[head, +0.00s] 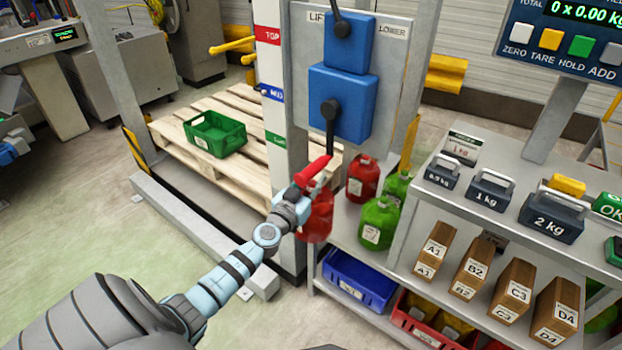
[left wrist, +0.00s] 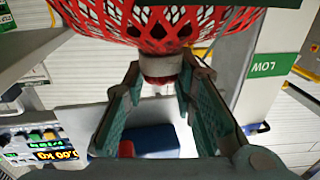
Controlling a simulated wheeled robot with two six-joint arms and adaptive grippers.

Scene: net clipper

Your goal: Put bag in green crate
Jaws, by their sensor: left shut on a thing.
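The green crate (head: 240,137) sits on a wooden pallet at the left of the head view and looks empty. My left gripper (head: 301,193) is beside the grey post, right of the crate. It is shut on the neck of a red net bag (head: 318,222), which hangs below it. In the left wrist view the bag's red mesh (left wrist: 200,22) fills the top, with dark contents showing through, and its pale neck sits between the fingertips (left wrist: 162,72). The fingers hide part of the neck. My right gripper is not in view.
A grey post (head: 268,75) stands between the arm and the pallet (head: 195,170). A red lever grip (head: 312,170) is close above my left gripper. Red (head: 362,180) and green bags (head: 379,222) stand on the shelf. A blue bin (head: 358,280) is below.

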